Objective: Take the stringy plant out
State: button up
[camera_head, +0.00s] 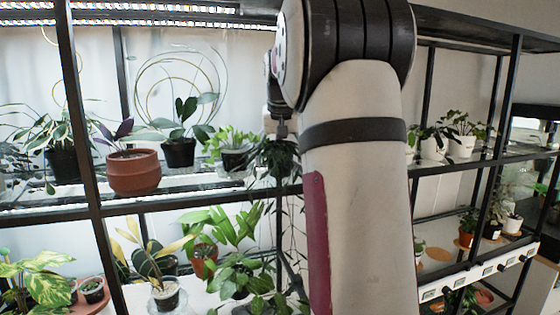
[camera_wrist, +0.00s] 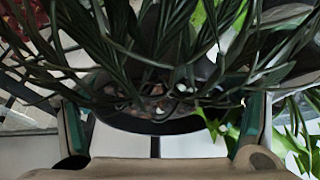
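The stringy plant has long, narrow dark-green leaves in a dark round pot (camera_wrist: 150,122) with pebbly soil. It fills the top of the wrist view. In the head view the stringy plant (camera_head: 278,160) is a dark tuft at upper-shelf level, with thin strands hanging below, partly hidden by my arm. My gripper (camera_wrist: 162,115) has one finger on each side of the pot, set wide apart. Pale floor and green leaf show between the pot's lower side and the fingers. Leaves cover the fingertips, so contact at the rim is not clear.
A leafy pot (camera_head: 236,158) stands close left of the stringy plant on the upper shelf. A terracotta pot (camera_head: 134,172) and a black pot (camera_head: 179,153) stand further left. Black shelf posts (camera_head: 83,130) and leafy plants (camera_head: 240,270) below leave little room.

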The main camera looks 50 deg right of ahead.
jog(key=c, duration=1.1)
jog(key=shift+o, duration=0.2)
jog(key=shift+r, duration=0.2)
